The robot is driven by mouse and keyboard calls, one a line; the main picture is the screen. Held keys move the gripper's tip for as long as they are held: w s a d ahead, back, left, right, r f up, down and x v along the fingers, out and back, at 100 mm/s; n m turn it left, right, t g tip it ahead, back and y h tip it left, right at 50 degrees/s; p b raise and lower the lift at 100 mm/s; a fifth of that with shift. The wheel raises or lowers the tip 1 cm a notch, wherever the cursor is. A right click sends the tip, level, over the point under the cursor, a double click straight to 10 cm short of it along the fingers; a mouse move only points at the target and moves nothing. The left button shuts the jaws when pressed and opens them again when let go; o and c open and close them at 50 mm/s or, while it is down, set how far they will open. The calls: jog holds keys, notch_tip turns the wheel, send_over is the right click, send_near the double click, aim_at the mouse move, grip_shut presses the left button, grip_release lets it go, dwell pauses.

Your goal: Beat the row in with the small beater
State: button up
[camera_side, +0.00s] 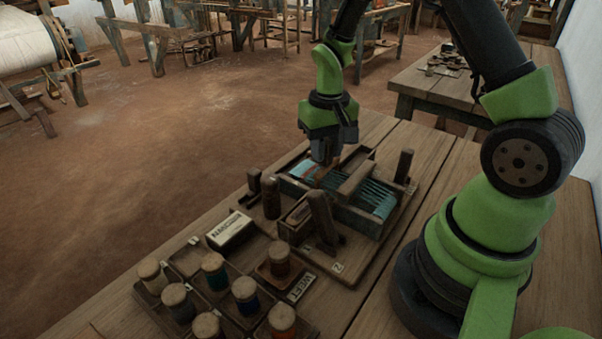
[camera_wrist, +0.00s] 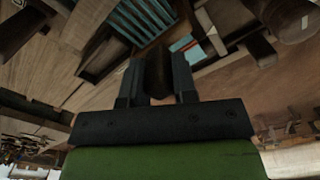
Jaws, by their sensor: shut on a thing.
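My gripper (camera_side: 328,150) is over the far left part of the small loom (camera_side: 378,222), pointing down. In the wrist view my gripper (camera_wrist: 158,75) is shut on a dark brown wooden piece, which looks like the small beater (camera_wrist: 158,70). Its lower end is at or just above the threads; contact cannot be told. Teal warp threads (camera_side: 372,192) stretch across the loom, and they also show in the wrist view (camera_wrist: 140,18). A reddish-brown row (camera_wrist: 195,53) lies across the teal near the beater. A wooden bar (camera_side: 356,179) crosses above the warp.
A tray with several cork-topped spools (camera_side: 213,268) stands at the front left. A labelled box (camera_side: 230,231), a single spool (camera_side: 279,262) and upright wooden posts (camera_side: 322,216) crowd the loom's near side. Another bench (camera_side: 440,85) stands behind.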

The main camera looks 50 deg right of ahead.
jog(key=shift+w, duration=1.8)
jog(key=shift+o, duration=0.5)
jog(key=shift+w, duration=0.25)
jog(key=shift+o, duration=0.2)
jog(key=shift+s, duration=0.55)
jog(key=shift+c, duration=0.6)
jog(key=s, duration=0.7)
jog(key=o, duration=0.8)
jog(key=shift+a, duration=0.1)
